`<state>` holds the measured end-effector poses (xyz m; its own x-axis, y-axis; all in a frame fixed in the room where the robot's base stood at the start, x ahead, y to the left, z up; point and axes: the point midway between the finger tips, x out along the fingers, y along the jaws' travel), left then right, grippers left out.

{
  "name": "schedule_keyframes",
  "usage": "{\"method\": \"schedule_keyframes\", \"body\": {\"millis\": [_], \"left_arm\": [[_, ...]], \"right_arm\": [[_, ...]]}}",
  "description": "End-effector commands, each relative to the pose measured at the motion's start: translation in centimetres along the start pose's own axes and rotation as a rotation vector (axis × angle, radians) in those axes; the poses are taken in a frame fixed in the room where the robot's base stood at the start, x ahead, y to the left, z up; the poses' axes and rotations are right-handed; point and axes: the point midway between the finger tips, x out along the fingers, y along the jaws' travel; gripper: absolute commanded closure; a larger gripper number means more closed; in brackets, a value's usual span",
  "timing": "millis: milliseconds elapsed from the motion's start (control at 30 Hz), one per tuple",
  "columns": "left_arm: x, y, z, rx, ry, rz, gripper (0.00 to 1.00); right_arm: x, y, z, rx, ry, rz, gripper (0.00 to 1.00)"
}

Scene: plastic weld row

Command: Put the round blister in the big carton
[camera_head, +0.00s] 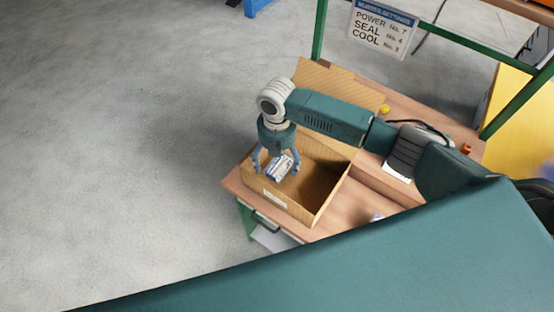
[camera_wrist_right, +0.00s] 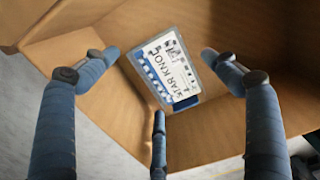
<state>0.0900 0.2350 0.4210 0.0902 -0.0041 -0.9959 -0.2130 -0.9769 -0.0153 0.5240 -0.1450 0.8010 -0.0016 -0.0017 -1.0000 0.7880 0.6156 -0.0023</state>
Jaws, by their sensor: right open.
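The big carton (camera_head: 329,197) is an open brown cardboard box with raised flaps on the workbench; its inner wall fills much of the right wrist view (camera_wrist_right: 215,140). A blister pack (camera_head: 279,168) with a white and blue printed card shows at the carton's left part, and in the right wrist view (camera_wrist_right: 172,68) its card reads "STAR KNO…". Its round shape is not clear. My right gripper (camera_head: 277,161) points down over the carton's left part, its blue fingers spread around the pack without visibly gripping it. Whether the pack rests on the carton floor is unclear. My left gripper is out of view.
The wooden workbench (camera_head: 365,212) has a green frame and carries a settings sign (camera_head: 382,29) at the back. A grey device (camera_head: 403,154) and a small yellow item (camera_head: 384,109) stand right of the carton. Open floor lies left.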

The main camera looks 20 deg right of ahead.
Motion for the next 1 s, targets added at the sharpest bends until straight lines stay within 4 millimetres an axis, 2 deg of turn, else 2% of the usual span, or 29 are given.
{"method": "schedule_keyframes", "body": {"millis": [500,700,1000], "left_arm": [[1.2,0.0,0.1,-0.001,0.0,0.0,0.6],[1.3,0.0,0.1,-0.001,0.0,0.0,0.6],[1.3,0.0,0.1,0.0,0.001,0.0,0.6]], "right_arm": [[-9.9,0.2,0.1,0.0,-0.001,0.005,0.14],[-11.6,0.1,0.0,0.0,0.0,0.002,0.14],[-11.8,0.1,0.0,0.001,0.0,0.001,0.14]]}}
